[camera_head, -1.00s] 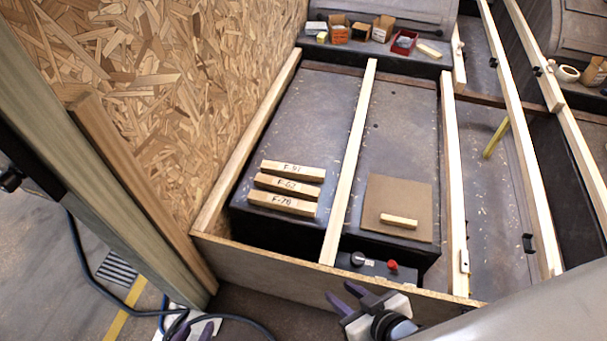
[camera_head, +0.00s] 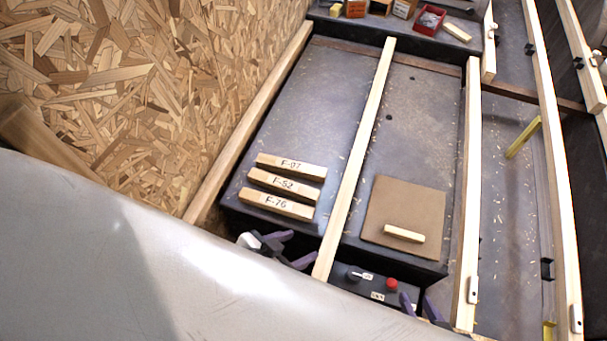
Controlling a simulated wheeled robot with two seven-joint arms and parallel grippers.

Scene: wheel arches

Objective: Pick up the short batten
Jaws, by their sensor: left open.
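A short pale batten (camera_head: 404,233) lies flat on a square brown board (camera_head: 415,197), on the dark deck between two long rails. Three longer labelled battens lie side by side to its left: the top one (camera_head: 291,166), the middle one (camera_head: 285,183) and the bottom one (camera_head: 276,205). My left gripper (camera_head: 301,247) is open and empty, its purple fingers apart, just below the labelled battens and left of the short batten. My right gripper (camera_head: 415,297) shows only its two purple fingers, apart with nothing seen between them, below the brown board; the rest of it is hidden.
A black control box (camera_head: 376,286) with a red knob sits below the board, near both grippers. Long wooden rails, one at the middle (camera_head: 360,150) and one to the right (camera_head: 470,190), stand beside the board. A chipboard wall (camera_head: 150,80) closes the left. Small boxes and a red tray (camera_head: 430,19) are at the back.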

